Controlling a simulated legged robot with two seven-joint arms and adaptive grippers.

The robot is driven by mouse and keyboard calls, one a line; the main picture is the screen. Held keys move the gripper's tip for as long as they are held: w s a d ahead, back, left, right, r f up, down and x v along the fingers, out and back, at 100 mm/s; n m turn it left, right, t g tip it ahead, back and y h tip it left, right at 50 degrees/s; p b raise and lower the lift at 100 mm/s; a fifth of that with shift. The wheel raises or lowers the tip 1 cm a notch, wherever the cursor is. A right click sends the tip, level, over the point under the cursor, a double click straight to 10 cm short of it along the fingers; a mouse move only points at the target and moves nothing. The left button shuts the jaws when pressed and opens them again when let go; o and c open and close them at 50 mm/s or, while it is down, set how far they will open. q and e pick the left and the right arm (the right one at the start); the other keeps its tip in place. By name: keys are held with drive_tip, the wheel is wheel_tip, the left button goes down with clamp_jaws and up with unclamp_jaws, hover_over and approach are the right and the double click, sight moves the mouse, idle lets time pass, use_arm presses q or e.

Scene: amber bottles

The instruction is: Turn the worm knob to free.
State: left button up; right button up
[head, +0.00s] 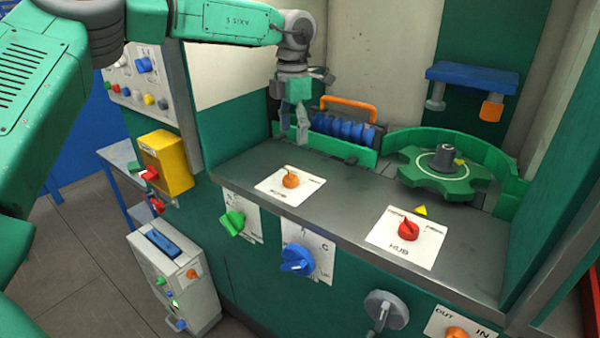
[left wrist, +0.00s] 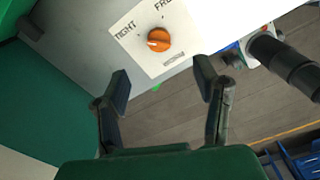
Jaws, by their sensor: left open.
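The worm knob (head: 290,180) is a small orange knob on a white plate on the grey counter. In the left wrist view the orange knob (left wrist: 158,40) sits between the words TIGHT and FREE, and its white mark lies on the side toward TIGHT. My left gripper (head: 301,132) hangs above the counter's back part, behind the knob in the head view. In the left wrist view its two fingers (left wrist: 162,84) are spread and empty, with the knob beyond the fingertips and apart from them. My right gripper is in neither view.
A red hub knob (head: 408,229) stands on the counter to the right, before a green star wheel (head: 444,172). Blue rollers (head: 343,127) with an orange handle (head: 349,103) lie behind the counter. Green (head: 232,222) and blue knobs (head: 297,260) project from the front panel.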

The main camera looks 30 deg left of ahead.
sight(290, 173)
use_arm(q)
drive_tip(key=f, duration=0.2)
drive_tip(key=a+f, duration=0.1)
drive_tip(key=f, duration=0.4)
drive_tip(key=shift+s+a+f, duration=0.2)
drive_tip(key=shift+s+a, duration=0.1)
drive_tip(key=shift+s, duration=0.1)
drive_tip(key=f, duration=0.4)
drive_tip(key=shift+w+d, duration=0.2)
drive_tip(key=shift+d, duration=0.1)
drive_tip(key=shift+s+d+f+p, duration=0.1)
drive_tip(key=shift+d+f+p, duration=0.2)
drive_tip(key=shift+f, duration=0.25)
drive_tip(key=shift+a, duration=0.1)
drive_tip(key=shift+a, duration=0.15)
drive_tip(key=shift+c, duration=1.2)
drive_tip(key=shift+a, duration=0.2)
drive_tip(key=c, duration=0.9)
drive_tip(key=shift+d, duration=0.15)
